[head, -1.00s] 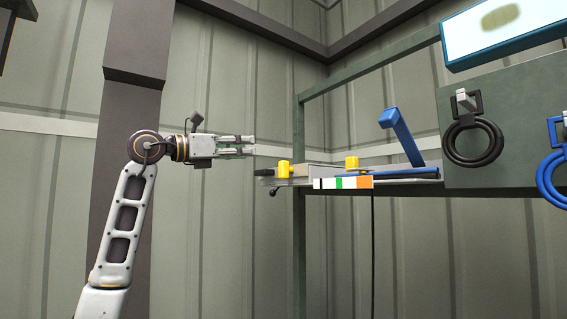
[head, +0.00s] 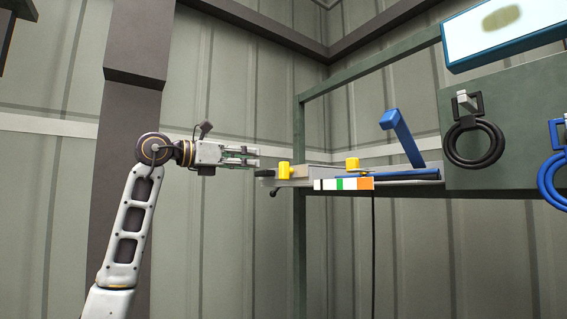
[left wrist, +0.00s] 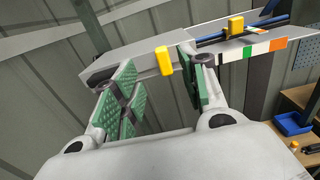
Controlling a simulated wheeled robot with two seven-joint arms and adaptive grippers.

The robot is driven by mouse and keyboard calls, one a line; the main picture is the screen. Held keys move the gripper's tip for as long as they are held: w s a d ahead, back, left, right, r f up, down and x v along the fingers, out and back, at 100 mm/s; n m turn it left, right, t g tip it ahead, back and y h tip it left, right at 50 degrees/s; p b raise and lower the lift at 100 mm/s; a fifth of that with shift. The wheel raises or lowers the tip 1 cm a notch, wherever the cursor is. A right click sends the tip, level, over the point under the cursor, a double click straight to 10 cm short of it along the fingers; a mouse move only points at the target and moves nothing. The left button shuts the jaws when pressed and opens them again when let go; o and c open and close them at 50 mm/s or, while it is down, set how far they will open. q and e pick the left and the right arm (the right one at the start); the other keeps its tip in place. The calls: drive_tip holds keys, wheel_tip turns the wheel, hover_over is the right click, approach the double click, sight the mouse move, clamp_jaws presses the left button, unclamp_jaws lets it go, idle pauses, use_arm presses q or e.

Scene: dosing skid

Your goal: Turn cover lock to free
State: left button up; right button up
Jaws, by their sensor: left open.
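The grey bench-like unit (head: 300,183) of the skid carries two yellow blocks; the left one (head: 284,169) is near its left end, the other (head: 352,163) further right. A black handle (head: 265,172) sticks out at the left end, with a small dark hook (head: 274,191) below it. I cannot tell which part is the cover lock. My left gripper (head: 258,157) is open and empty, just left of and slightly above the left yellow block. In the left wrist view this yellow block (left wrist: 163,60) shows between the green-padded fingers (left wrist: 155,68), beyond them.
A blue lever (head: 402,138) rises at the right of the unit. A striped white, green and orange strip (head: 343,184) runs along its front. Black (head: 473,142) and blue (head: 550,180) hose coils hang at the right. A blue bin (left wrist: 293,123) stands on a wooden surface.

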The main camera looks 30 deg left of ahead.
sight(284, 162)
use_arm(q)
drive_tip(key=shift+p+x, duration=1.6)
drive_tip(key=shift+x, duration=4.65)
clamp_jaws()
